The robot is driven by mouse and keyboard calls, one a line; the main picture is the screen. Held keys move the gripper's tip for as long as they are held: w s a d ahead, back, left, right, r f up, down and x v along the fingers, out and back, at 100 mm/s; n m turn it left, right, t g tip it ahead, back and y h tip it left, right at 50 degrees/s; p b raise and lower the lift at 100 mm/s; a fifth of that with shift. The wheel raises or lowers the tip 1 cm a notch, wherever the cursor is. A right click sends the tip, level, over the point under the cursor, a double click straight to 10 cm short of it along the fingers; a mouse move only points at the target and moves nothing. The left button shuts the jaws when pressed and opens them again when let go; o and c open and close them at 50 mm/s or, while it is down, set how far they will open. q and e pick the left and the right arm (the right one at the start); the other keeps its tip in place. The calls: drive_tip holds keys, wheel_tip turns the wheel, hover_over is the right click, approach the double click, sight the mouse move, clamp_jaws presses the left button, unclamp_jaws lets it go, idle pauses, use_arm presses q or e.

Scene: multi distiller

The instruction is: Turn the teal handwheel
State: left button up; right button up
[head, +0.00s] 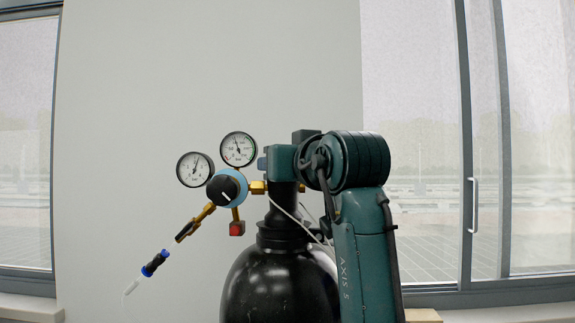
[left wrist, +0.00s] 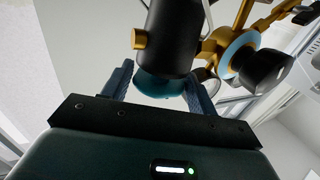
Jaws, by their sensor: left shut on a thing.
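The teal handwheel (left wrist: 160,86) sits at the end of the black valve body (left wrist: 170,38) in the left wrist view. My left gripper (left wrist: 163,79) has a finger on each side of the handwheel and is shut on it. In the head view my left arm and hand cover the valve at the top of the black gas cylinder (head: 275,285), and I cannot make out the handwheel there. My right gripper is in neither view.
Left of the valve are two round gauges (head: 238,149), a regulator with a black knob (head: 224,188) and a red-ended fitting (head: 237,229). A hose with a blue connector (head: 153,264) hangs lower left. A plain wall (head: 130,120) and windows stand behind.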

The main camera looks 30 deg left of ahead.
use_arm(q)
drive_tip(key=o, duration=0.9)
drive_tip(key=n+g, duration=0.1)
drive_tip(key=n+g+y, duration=0.1)
drive_tip(key=shift+w+d+r+g+y+p, duration=0.1)
drive_tip(key=shift+w+g+y+p, duration=0.05)
drive_tip(key=shift+g+y+p, duration=0.2)
drive_tip(key=n+g, duration=0.1)
drive_tip(key=g, duration=0.1)
drive_tip(key=n+g+y+p, duration=0.1)
drive_tip(key=shift+w+r+g, duration=0.15)
drive_tip(key=shift+g, duration=0.2)
drive_tip(key=n+g+p, duration=0.2)
drive_tip(key=g, duration=0.1)
drive_tip(key=n+g+y+p, duration=0.1)
drive_tip(key=g, duration=0.1)
drive_tip(key=shift+w+d+n, duration=0.1)
drive_tip(key=shift+w+n, duration=0.15)
drive_tip(key=shift+n, duration=0.15)
drive_tip(key=shift+d+f+b, duration=0.15)
drive_tip(key=shift+d+b, duration=0.05)
drive_tip(key=shift+d, duration=3.1)
drive_tip(key=shift+d+f+b, duration=0.1)
drive_tip(key=shift+d+b, duration=0.1)
drive_tip(key=shift+d, duration=3.05)
